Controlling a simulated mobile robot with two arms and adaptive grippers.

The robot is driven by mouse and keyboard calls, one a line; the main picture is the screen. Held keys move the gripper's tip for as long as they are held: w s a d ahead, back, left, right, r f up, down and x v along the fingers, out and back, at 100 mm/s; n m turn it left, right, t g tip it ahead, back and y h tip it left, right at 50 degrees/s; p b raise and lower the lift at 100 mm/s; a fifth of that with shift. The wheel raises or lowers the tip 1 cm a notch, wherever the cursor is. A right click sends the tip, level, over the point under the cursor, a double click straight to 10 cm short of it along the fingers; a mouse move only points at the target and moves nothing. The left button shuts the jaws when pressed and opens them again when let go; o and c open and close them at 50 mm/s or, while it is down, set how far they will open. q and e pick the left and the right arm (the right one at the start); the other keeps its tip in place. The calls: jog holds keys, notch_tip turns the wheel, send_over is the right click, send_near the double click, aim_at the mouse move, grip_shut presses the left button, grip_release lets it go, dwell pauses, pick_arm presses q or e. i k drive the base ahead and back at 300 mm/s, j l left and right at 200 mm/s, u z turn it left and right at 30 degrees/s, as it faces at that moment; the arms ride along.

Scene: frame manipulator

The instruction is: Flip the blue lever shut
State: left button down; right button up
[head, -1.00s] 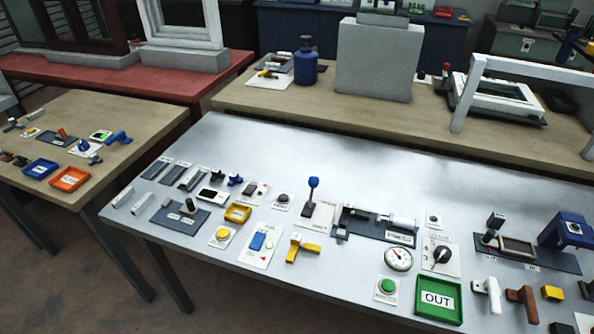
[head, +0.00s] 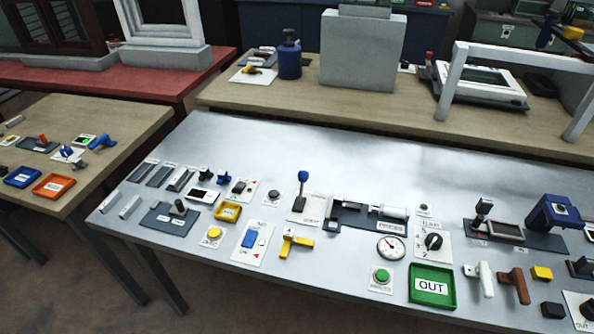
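A lever with a blue knob (head: 302,177) stands upright on a white plate in the middle of the metal table. A blue handle (head: 103,141) sits on the wooden table at the left, tilted up at one end. I cannot tell from the view which of these is the task's blue lever. Neither of my grippers shows.
The metal table (head: 300,140) is bare along its back. A wooden bench (head: 270,98) stands behind.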

aim_at(303, 176)
jog(key=i+j+z, duration=0.2)
jog(key=j, duration=0.45)
jog(key=j+z, duration=0.25)
jog(key=j, duration=0.35)
